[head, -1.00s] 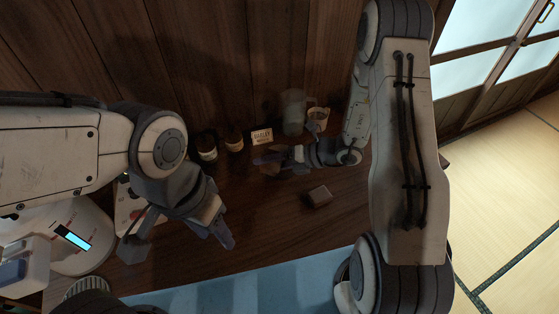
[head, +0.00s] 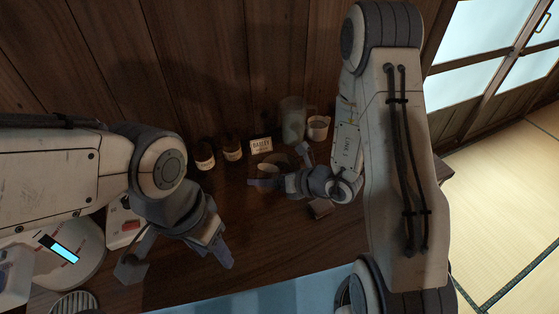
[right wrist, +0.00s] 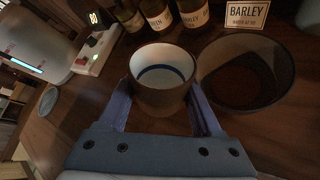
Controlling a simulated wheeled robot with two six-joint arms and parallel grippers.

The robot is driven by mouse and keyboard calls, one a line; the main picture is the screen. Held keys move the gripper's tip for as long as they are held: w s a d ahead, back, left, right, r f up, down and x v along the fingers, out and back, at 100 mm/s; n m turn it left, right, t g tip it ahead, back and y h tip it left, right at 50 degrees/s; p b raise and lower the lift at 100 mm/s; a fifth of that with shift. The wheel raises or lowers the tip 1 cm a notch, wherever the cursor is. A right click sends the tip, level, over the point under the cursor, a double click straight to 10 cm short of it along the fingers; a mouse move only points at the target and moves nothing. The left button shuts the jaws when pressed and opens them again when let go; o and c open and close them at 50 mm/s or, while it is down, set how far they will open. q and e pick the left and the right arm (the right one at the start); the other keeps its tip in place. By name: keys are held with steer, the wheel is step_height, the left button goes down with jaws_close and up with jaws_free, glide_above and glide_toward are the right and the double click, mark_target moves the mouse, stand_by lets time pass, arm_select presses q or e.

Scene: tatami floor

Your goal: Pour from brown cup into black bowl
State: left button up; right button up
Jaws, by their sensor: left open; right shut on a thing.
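The brown cup (right wrist: 162,78), pale inside with a blue ring, stands upright between the fingers of my right gripper (right wrist: 163,112). The gripper is shut on it. In the head view, the cup's pale top (head: 267,169) shows just behind the right gripper (head: 266,184). The black bowl (right wrist: 248,72) is right of the cup in the right wrist view, close beside it. In the head view, the bowl (head: 284,158) is dim and partly hidden by the cup and gripper. My left gripper (head: 222,252) is open and empty, away from both.
A glass jar (head: 292,120) and a pale mug (head: 318,127) are at the back right. A small brown block (head: 320,208) lies beneath my right arm.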

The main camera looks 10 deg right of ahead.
steer(key=shift+s+r+p, duration=0.15)
steer(key=shift+s+p, duration=0.1)
steer(key=shift+p, duration=0.85)
steer(key=f+b, duration=0.1)
steer(key=f, duration=0.1)
steer(key=s+a+f+n+t+b, duration=0.1)
steer(key=f, duration=0.1)
steer(key=f+n+h+b, duration=0.1)
steer(key=f, duration=0.1)
steer(key=shift+s+a+f+t, duration=0.2)
steer(key=shift+f+t, duration=0.1)
steer(key=shift+f, duration=0.1)
steer(key=shift+s+a+r+p, duration=0.15)
steer(key=shift+r+p, duration=0.1)
steer(key=shift+p, duration=0.15)
arm_select(q)
steer(key=shift+w+r, duration=0.1)
steer(key=shift+r, duration=0.5)
arm_select(e)
steer(key=shift+s+a+f+n+t+h, duration=0.1)
steer(key=shift+s+f+n+t+h, duration=0.15)
steer(key=shift+n+t, duration=0.35)
steer(key=shift+r, duration=0.1)
